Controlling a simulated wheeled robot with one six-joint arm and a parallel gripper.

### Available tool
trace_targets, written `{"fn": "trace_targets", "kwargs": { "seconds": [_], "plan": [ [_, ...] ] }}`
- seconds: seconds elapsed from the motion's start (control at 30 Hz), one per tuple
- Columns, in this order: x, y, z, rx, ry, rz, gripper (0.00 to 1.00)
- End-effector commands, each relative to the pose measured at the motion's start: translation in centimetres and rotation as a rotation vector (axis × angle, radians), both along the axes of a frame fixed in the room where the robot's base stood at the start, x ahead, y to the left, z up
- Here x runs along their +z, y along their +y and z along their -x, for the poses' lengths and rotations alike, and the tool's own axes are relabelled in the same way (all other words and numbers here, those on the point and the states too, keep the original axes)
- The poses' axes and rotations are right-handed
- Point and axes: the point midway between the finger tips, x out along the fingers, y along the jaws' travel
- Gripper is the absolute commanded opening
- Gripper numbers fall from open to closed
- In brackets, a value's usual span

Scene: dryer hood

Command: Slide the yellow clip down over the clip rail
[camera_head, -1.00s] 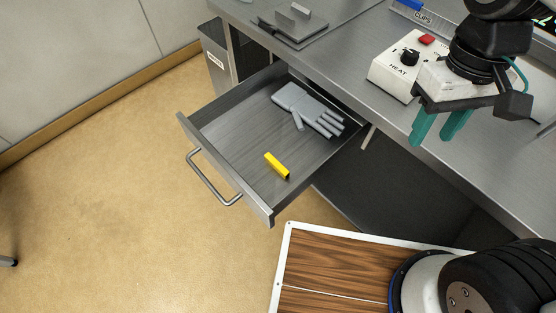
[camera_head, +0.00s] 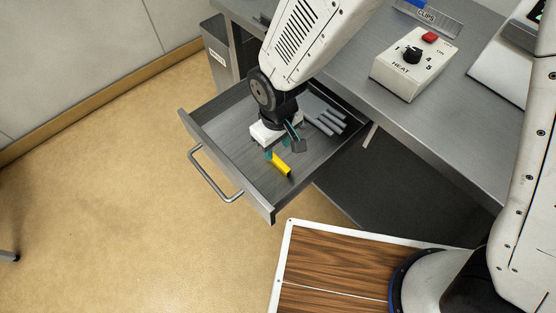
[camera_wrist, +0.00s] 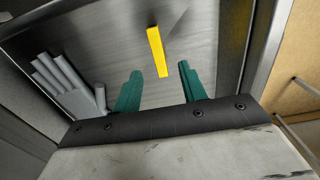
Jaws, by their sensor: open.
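The yellow clip (camera_head: 281,166) lies in the open drawer, near its front. In the wrist view the yellow clip (camera_wrist: 157,52) lies on the drawer floor, beyond the fingertips and roughly between them. My gripper (camera_head: 270,155) is inside the drawer's outline in the head view, pointing down, close beside the clip. In the wrist view my gripper (camera_wrist: 158,82) has its green fingers spread apart with nothing between them. The clip rail cannot be made out for sure; a blue piece (camera_head: 414,3) sits by the CLIPS label (camera_head: 428,16) on the bench.
The open drawer (camera_head: 213,142) has raised walls around the clip. A grey glove (camera_head: 326,121) lies at the drawer's back, partly behind my arm; it also shows in the wrist view (camera_wrist: 75,95). A HEAT control box (camera_head: 405,70) with a red button stands on the bench.

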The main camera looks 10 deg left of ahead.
Motion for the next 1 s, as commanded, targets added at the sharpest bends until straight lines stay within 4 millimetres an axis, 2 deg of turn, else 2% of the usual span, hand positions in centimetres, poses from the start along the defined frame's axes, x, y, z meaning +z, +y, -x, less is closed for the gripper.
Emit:
{"fn": "trace_targets", "kwargs": {
  "seconds": [0.43,0.73,0.77,0.9,1.0],
  "plan": [
    [-6.0,-0.2,-0.2,-0.002,0.003,0.004,0.42],
    [-6.6,-0.1,-0.2,-0.002,0.001,0.002,0.42],
    [-6.6,-0.1,-0.2,-0.002,0.001,0.002,0.39],
    [-6.6,-0.1,-0.2,-0.002,0.001,0.002,0.00],
    [-6.6,-0.1,-0.2,-0.002,0.001,0.002,0.00]
  ]
}}
